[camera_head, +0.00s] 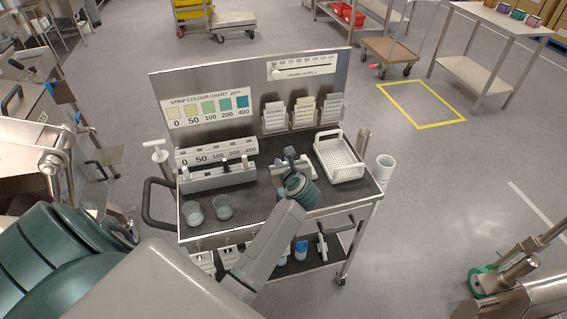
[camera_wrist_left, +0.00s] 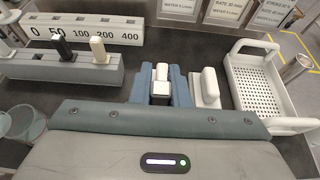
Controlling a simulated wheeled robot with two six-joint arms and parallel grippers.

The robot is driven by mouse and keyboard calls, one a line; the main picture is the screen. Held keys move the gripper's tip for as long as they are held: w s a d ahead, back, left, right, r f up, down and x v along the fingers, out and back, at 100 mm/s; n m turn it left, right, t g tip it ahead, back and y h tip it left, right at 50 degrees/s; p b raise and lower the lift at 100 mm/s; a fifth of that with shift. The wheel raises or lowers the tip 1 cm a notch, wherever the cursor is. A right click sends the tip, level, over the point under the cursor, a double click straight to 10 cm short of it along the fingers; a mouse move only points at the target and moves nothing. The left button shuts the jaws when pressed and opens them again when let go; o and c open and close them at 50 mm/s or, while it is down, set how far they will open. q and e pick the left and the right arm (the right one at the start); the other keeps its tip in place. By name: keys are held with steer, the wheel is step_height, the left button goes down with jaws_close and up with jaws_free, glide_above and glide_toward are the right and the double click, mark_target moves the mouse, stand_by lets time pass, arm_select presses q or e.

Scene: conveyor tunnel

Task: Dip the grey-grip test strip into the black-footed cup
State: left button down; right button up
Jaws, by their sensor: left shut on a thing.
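My left gripper (camera_head: 291,158) is over the cart top, right of the strip rack. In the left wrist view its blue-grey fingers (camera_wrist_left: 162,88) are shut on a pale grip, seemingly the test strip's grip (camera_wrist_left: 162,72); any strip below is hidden. Two clear cups stand at the cart's front left, a left cup (camera_head: 194,212) and a right cup (camera_head: 223,208). I cannot tell for sure which has the black foot. The gripper is well to the right of both. My right gripper is not in view.
The rack (camera_head: 218,177) holds a black-grip strip (camera_wrist_left: 38,42) and a cream-grip strip (camera_wrist_left: 98,48). A white block (camera_wrist_left: 208,88) stands close right of my fingers. A white basket (camera_head: 340,160) is farther right. The chart board (camera_head: 245,85) closes the back.

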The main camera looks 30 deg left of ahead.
arm_select(q)
steer(key=shift+f, duration=0.1)
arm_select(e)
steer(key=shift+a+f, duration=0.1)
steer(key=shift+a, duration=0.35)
arm_select(q)
steer(key=shift+f, duration=0.1)
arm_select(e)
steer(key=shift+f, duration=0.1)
arm_select(q)
steer(key=shift+f+b, duration=2.1)
steer(key=shift+f, duration=0.4)
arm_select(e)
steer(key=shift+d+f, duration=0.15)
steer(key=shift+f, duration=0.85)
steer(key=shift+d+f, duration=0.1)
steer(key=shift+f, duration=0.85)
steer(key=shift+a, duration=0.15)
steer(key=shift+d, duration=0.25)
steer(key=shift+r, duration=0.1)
